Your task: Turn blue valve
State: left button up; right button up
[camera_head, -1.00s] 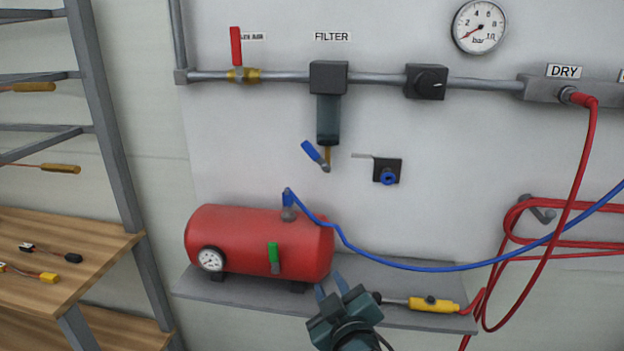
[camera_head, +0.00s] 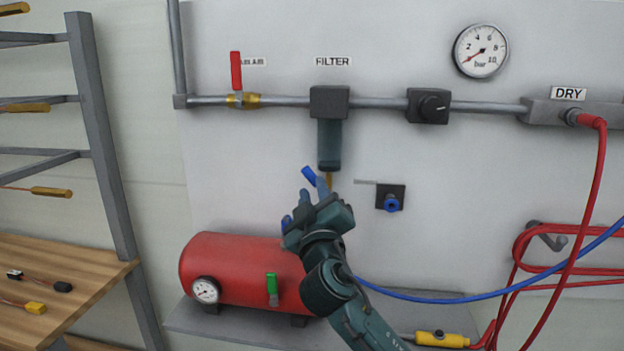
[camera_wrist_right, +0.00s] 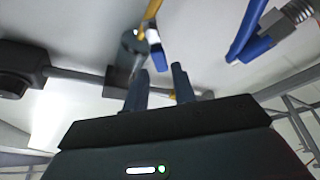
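The blue valve handle (camera_head: 309,175) is a small tilted lever on the brass drain under the dark filter bowl (camera_head: 329,143). My right gripper (camera_head: 314,191) is just below it in the head view and covers part of the handle and drain. In the right wrist view, the two fingers of my right gripper (camera_wrist_right: 160,75) are apart with nothing between them. The blue handle (camera_wrist_right: 156,57) shows just beyond the fingertips, roughly in line with the gap. I cannot tell whether a finger touches it. My left gripper is not in view.
A red tank (camera_head: 235,268) with a gauge and green lever stands on a grey shelf (camera_head: 240,330) below. Its blue fitting is partly behind my gripper. A blue hose (camera_head: 420,298) runs right. A black fitting (camera_head: 390,198) is on the wall to the right.

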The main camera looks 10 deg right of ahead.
aim_at(311, 178)
jog(key=shift+x, duration=1.7)
grip_shut()
